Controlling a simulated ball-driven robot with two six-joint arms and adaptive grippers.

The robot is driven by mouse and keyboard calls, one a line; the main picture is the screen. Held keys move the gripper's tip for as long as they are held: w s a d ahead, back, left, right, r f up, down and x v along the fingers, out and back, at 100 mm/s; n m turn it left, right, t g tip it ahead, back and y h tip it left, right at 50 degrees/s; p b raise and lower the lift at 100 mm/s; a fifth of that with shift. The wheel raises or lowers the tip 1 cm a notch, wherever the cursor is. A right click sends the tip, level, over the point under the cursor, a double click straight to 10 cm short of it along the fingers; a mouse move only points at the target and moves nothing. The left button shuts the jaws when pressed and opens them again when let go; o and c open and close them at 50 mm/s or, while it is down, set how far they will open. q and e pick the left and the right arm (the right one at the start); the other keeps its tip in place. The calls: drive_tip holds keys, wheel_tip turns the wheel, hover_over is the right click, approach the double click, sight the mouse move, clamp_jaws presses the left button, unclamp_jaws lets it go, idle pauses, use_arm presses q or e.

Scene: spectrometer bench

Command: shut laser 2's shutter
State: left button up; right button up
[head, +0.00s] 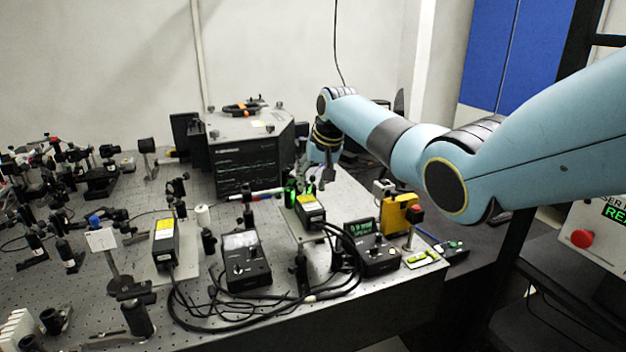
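Two black laser heads with yellow labels stand on the bench; I cannot read which one is laser 2. One laser head (310,211) is right of centre on a light plate, with small green-lit parts (290,192) just behind it. The other laser head (165,243) is at the left on its own plate. I cannot make out a shutter lever on either. My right gripper (327,177) points down just behind and above the right-hand laser head. Its fingers are small and dark, so their opening is unclear. My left gripper is out of view.
A large dark instrument box (247,165) stands behind. Optics mounts crowd the left.

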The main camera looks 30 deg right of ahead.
drive_tip(key=shift+c, duration=0.2)
clamp_jaws()
drive_tip(key=shift+a+r+h+p, duration=0.2)
drive_tip(key=shift+a+h+p, duration=0.2)
drive_tip(key=shift+p, duration=0.2)
drive_tip(key=shift+w+a+f+g+h, duration=0.15)
drive_tip(key=shift+g+h, duration=0.15)
drive_tip(key=shift+h, duration=0.3)
drive_tip(key=shift+o, duration=0.2)
unclamp_jaws()
drive_tip(key=shift+n, duration=0.3)
